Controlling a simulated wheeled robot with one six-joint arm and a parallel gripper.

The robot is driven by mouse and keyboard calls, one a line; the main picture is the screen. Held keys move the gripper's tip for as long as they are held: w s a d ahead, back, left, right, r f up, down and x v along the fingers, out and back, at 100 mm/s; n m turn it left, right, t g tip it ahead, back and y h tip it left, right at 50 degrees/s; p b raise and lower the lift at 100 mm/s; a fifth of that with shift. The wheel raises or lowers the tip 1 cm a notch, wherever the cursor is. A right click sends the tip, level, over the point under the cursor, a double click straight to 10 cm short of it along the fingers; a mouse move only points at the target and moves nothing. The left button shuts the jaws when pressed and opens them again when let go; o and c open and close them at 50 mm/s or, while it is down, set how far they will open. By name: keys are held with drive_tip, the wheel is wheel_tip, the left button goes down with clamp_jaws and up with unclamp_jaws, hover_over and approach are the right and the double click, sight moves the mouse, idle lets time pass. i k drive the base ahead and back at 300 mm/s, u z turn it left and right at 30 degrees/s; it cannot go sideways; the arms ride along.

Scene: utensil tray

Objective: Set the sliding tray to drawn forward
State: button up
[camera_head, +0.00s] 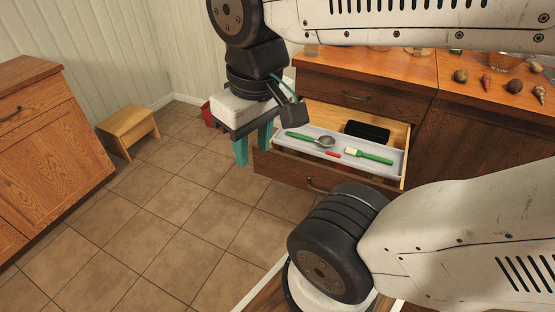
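The sliding tray (312,129) is a long, shallow, light grey tray in the open wooden drawer (290,165). It holds a green-handled strainer, a small red item and a green-handled brush. My gripper (254,150) points down just left of the drawer, with two teal fingers spread apart. Nothing shows between the fingers. The gripper's body overlaps the drawer's left end in the picture, so I cannot tell whether it touches the drawer.
A black box-like item (367,131) lies in the drawer behind the tray. A wooden stool (128,127) and another cabinet (50,150) stand at left. The tiled floor (170,220) between is clear.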

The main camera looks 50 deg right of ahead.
sight(336, 154)
drive_tip(key=u, duration=1.15)
drive_tip(key=k, duration=1.25)
drive_tip(key=z, duration=1.85)
drive_tip(key=i, duration=0.5)
drive_tip(key=u, duration=0.05)
